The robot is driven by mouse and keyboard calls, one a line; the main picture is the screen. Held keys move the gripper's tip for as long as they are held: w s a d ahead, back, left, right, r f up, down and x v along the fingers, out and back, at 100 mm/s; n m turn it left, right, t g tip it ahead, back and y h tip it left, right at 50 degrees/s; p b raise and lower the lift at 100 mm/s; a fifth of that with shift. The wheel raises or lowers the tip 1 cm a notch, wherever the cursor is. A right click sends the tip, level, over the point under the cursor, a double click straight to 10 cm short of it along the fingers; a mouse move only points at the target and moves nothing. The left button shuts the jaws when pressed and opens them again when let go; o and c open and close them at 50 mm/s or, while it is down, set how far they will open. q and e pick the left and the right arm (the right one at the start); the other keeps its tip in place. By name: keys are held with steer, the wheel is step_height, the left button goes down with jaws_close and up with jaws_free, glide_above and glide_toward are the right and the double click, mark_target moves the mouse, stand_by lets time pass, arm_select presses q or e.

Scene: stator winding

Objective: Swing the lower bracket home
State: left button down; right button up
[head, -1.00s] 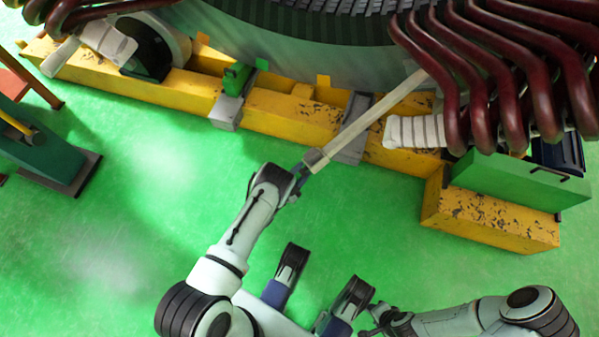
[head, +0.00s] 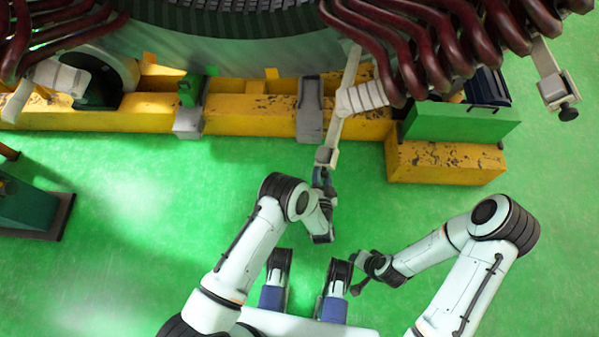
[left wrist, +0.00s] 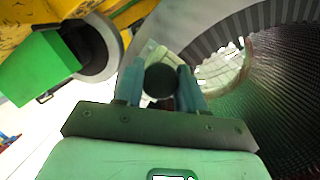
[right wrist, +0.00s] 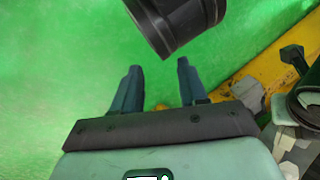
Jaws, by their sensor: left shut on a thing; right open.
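The lower bracket (head: 334,128) is a pale flat bar. My left gripper (head: 322,180) is shut on the dark round knob (left wrist: 160,82) at the bracket's near end. The left wrist view shows the fingers on both sides of this knob. My right gripper (head: 362,268) is low in the head view, away from the bracket. In the right wrist view it (right wrist: 155,85) is open and empty.
Dark red coils (head: 420,45) with a white-wrapped part (head: 360,98) hang close to the bracket. A yellow beam (head: 250,115) and green block (head: 460,122) lie nearby. Another bracket with a black knob (head: 568,112) is at right. Green floor (head: 130,220) is clear.

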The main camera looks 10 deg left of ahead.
arm_select(q)
steer(key=d+r+n+g+y+b, duration=0.1)
steer(key=d+r, duration=0.3)
steer(key=d, duration=0.3)
steer(key=d+r+n+g+y+b, duration=0.1)
steer(key=d+r+y, duration=0.1)
steer(key=d+r, duration=0.2)
steer(key=shift+d+n, duration=0.4)
steer(key=shift+d, duration=1.35)
arm_select(e)
steer(key=shift+w+d+f+t, duration=0.3)
steer(key=shift+w+f, duration=0.15)
steer(key=shift+w, duration=0.15)
steer(key=shift+w+d+f+t, duration=0.25)
steer(key=shift+w+f, duration=0.2)
steer(key=shift+w, duration=0.15)
arm_select(q)
steer(key=c, duration=0.7)
jaws_free()
steer(key=shift+w+d, duration=0.1)
steer(key=shift+o, duration=0.2)
steer(key=shift+f, duration=0.15)
arm_select(e)
steer(key=shift+d, duration=0.15)
arm_select(q)
steer(key=shift+a, duration=0.2)
arm_select(e)
steer(key=shift+s, duration=0.1)
